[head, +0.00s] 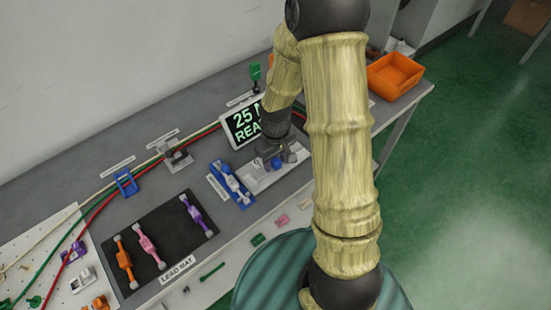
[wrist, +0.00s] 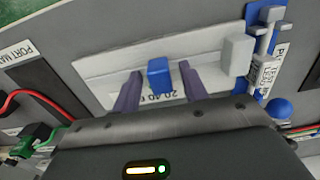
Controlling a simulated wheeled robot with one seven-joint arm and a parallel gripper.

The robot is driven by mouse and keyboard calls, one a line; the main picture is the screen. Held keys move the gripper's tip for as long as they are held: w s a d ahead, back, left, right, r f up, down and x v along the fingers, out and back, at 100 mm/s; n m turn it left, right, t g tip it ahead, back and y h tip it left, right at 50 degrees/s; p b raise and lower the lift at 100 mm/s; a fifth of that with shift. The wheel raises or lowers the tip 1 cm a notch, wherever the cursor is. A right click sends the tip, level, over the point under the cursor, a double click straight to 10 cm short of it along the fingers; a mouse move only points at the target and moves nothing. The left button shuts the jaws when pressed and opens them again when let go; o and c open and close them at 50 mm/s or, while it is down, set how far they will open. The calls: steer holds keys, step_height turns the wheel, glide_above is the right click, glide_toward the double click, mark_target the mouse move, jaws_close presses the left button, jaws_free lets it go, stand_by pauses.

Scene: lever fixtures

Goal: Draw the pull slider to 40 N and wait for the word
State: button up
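The pull slider is a light grey plate (wrist: 105,68) with a blue block (wrist: 159,76) on it; a printed scale reading 20, 40 shows partly beneath the block. In the head view the plate (head: 258,185) lies on the bench, with the blue block (head: 276,163) near my gripper (head: 283,157). In the wrist view my gripper (wrist: 159,80) has one finger on each side of the block, with narrow gaps visible. A display (head: 243,122) shows "25 N" and "REA" in green; my arm hides the rest.
A blue fixture (head: 232,186) with a light clamp stands directly left of the plate. A black lead mat (head: 160,232) with several coloured leads lies further left. An orange bin (head: 394,75) is at the back right. Red and green cables run along the bench.

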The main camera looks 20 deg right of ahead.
mark_target(276, 161)
step_height(276, 161, up, 17)
steer(key=p, duration=0.1)
steer(key=shift+r+p, duration=0.2)
steer(key=shift+p, duration=0.2)
stand_by(0.6)
steer(key=s+r+m+t+p, duration=0.2)
steer(key=s+r+m+p, duration=0.1)
steer(key=s, duration=0.6)
steer(key=m+p, duration=0.1)
steer(key=p, duration=0.1)
steer(key=shift+d+r+m+t+p, duration=0.2)
steer(key=shift+m+t+p, duration=0.1)
steer(key=shift+p, duration=0.1)
stand_by(1.0)
